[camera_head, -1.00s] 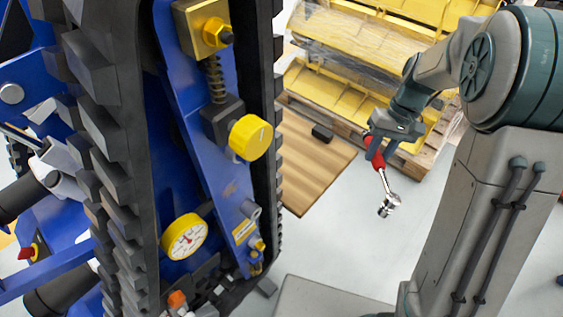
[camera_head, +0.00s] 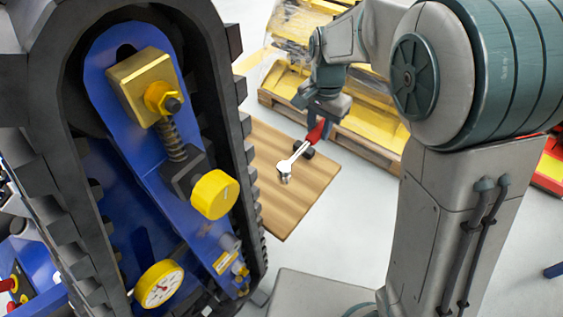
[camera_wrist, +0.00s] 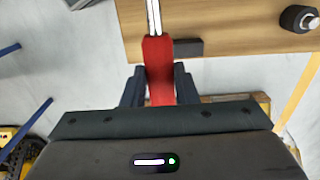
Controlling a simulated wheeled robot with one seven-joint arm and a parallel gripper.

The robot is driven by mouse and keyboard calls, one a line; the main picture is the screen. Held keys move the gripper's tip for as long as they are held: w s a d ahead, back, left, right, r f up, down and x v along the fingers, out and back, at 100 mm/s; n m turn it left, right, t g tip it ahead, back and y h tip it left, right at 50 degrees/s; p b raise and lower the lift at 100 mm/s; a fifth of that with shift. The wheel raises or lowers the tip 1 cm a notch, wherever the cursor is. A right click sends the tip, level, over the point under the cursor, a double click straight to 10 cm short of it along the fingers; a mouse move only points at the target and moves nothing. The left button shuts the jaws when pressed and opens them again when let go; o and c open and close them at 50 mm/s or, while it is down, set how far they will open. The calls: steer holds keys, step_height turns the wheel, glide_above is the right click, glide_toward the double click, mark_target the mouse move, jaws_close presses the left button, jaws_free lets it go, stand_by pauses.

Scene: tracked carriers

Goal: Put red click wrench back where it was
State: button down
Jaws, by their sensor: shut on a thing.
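The red click wrench (camera_head: 316,134) has a red handle and a shiny metal shaft and head. My gripper (camera_head: 325,121) is shut on its red handle. In the head view the wrench's head points down and left, in front of the wooden board (camera_head: 285,205). In the wrist view the red handle (camera_wrist: 158,66) sits between the fingers of my gripper (camera_wrist: 160,85), and the metal shaft runs up out of the frame. The wrench's head is outside the wrist view. I cannot tell how high the wrench is above the board.
A blue tracked carrier (camera_head: 140,130) with yellow knobs and a gauge (camera_head: 158,284) stands close on the left. A small black block (camera_wrist: 189,48) and a dark cylindrical part (camera_wrist: 299,18) are on the board. A wooden pallet (camera_head: 370,148) with yellow parts is behind.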

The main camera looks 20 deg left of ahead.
steer(key=s+a+f, duration=0.1)
steer(key=a+f, duration=0.1)
steer(key=s+a+f, duration=0.1)
steer(key=a+f, duration=0.1)
steer(key=f, duration=0.1)
steer(key=s+a+f, duration=0.1)
steer(key=a+f, duration=0.1)
steer(key=f, duration=0.1)
steer(key=shift+s+f, duration=0.1)
steer(key=shift+s, duration=0.1)
steer(key=c, duration=1.1)
jaws_free()
steer(key=shift+c, duration=0.2)
step_height(320, 180, up, 12)
steer(key=shift+p, duration=0.45)
steer(key=s+d+r+n+t, duration=0.1)
steer(key=d+r, duration=0.1)
steer(key=d, duration=0.5)
steer(key=s+d+r, duration=0.2)
steer(key=d, duration=0.5)
steer(key=s+d+f+n+t, duration=0.1)
steer(key=s+d+n+t, duration=0.1)
steer(key=s+d, duration=0.8)
steer(key=shift+d+f+n, duration=0.2)
steer(key=shift+d+n, duration=0.4)
steer(key=shift+d, duration=0.45)
